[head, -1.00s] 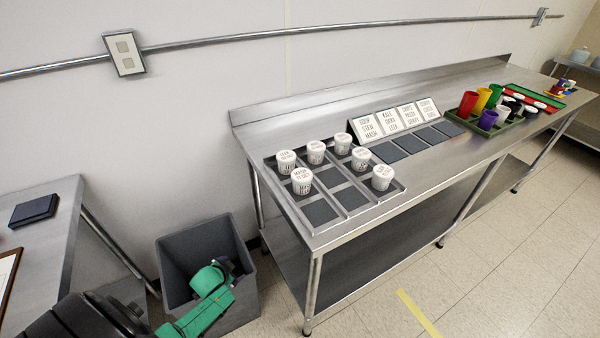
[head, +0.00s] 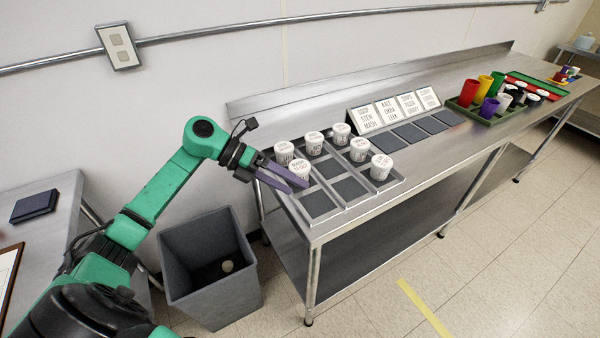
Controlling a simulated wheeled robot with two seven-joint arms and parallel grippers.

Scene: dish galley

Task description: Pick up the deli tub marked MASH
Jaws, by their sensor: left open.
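Several white lidded deli tubs stand in a compartmented metal tray (head: 352,207) on the steel counter. The front-left tub (head: 299,169) has red lettering that seems to read MASH, though the print is small now. My left gripper (head: 299,187) is open, its two purple fingers pointing right and slightly down at the tray's left side. The fingers are close to the front-left tub and cover its lower part. I cannot tell whether they touch it. Nothing shows between the fingers. My right gripper is out of view.
Another tub (head: 284,152) stands just behind the front-left one. Label cards (head: 380,117) stand behind dark pads, right of the tray. A crate of coloured cups (head: 480,113) is farther right. A grey bin (head: 210,268) stands on the floor below my left arm.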

